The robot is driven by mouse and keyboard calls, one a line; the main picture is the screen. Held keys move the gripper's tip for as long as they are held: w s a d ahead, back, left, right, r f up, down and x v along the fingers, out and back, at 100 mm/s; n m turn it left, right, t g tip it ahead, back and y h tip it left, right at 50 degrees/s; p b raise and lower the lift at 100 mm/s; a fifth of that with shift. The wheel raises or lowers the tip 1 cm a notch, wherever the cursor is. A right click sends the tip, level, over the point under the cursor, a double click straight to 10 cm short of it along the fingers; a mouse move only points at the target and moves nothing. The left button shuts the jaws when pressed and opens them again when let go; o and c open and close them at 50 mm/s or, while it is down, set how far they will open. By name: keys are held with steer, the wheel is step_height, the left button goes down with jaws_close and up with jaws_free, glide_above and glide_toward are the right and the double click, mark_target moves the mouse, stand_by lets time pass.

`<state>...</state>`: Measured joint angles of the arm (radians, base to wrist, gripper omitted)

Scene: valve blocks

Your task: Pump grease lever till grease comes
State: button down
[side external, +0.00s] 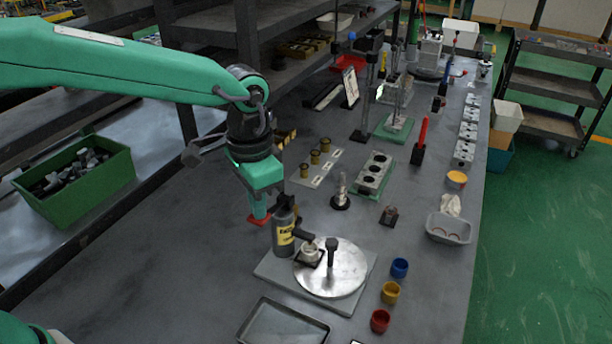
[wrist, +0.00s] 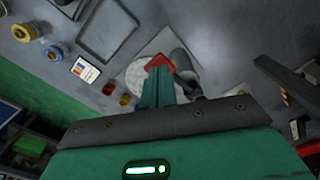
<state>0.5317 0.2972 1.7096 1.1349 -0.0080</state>
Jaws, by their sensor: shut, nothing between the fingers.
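The grease pump (side external: 284,232) is a grey upright cylinder with a yellow label and a dark spout, on a pale base plate (side external: 272,270). It also shows in the wrist view (wrist: 182,62). A red flat piece (side external: 259,220), apparently the lever's pad, sits at the pump's left side. My gripper (side external: 260,212) is shut and empty, pointing down with its tips at or just over the red piece; contact is unclear. The wrist view shows the red piece (wrist: 160,62) just beyond my fingertips (wrist: 158,76). A small block (side external: 310,254) stands under the spout on the round plate (side external: 340,284). No grease is discernible.
Blue (side external: 400,268), yellow (side external: 390,292) and red (side external: 380,321) cups stand right of the base plate. A shallow tray (side external: 283,325) lies in front. Bushings (side external: 315,157) and a valve block (side external: 374,172) lie behind. The bench left of the pump is clear.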

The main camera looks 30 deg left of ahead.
steer(key=shift+f, duration=1.5)
steer(key=shift+r, duration=2.3)
step_height(320, 180, up, 6)
steer(key=shift+r, duration=0.25)
steer(key=shift+f, duration=3.3)
steer(key=shift+f, duration=0.4)
